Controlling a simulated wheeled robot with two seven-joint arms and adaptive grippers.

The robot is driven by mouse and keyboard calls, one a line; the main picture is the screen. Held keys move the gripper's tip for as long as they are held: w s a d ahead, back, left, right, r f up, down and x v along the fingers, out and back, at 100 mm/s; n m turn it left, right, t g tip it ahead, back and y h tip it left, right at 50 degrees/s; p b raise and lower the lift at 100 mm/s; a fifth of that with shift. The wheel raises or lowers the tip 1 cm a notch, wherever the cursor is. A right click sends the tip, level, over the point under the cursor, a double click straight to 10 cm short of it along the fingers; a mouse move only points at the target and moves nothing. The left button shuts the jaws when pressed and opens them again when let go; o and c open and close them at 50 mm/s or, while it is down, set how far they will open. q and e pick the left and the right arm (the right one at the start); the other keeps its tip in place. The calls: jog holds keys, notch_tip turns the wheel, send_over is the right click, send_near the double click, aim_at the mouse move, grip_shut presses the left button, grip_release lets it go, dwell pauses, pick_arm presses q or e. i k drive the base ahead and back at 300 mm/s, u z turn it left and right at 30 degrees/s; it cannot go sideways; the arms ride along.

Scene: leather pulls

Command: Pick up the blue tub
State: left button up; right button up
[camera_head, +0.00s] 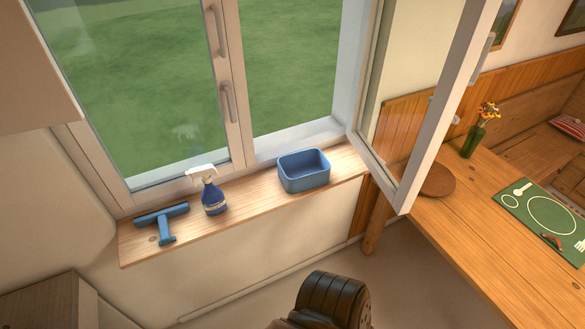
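The blue tub (304,180) is an open, empty-looking rectangular container. It stands upright near the right end of the wooden windowsill (250,223), in front of the open part of the window. Neither of my grippers shows in the head view. A dark, ribbed rounded part, apparently mine, is at the bottom centre, well below the sill and apart from the tub.
A blue spray bottle (213,197) and a blue squeegee (163,221) are on the sill left of the tub. The open window sash (440,105) juts out to the right. A wooden table (470,228) holds a vase (473,141), round board (438,181) and green placemat (526,205).

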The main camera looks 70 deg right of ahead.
aim_at(306, 169)
jog(key=z, duration=0.4)
jog(key=i, duration=0.7)
jog(key=z, duration=0.7)
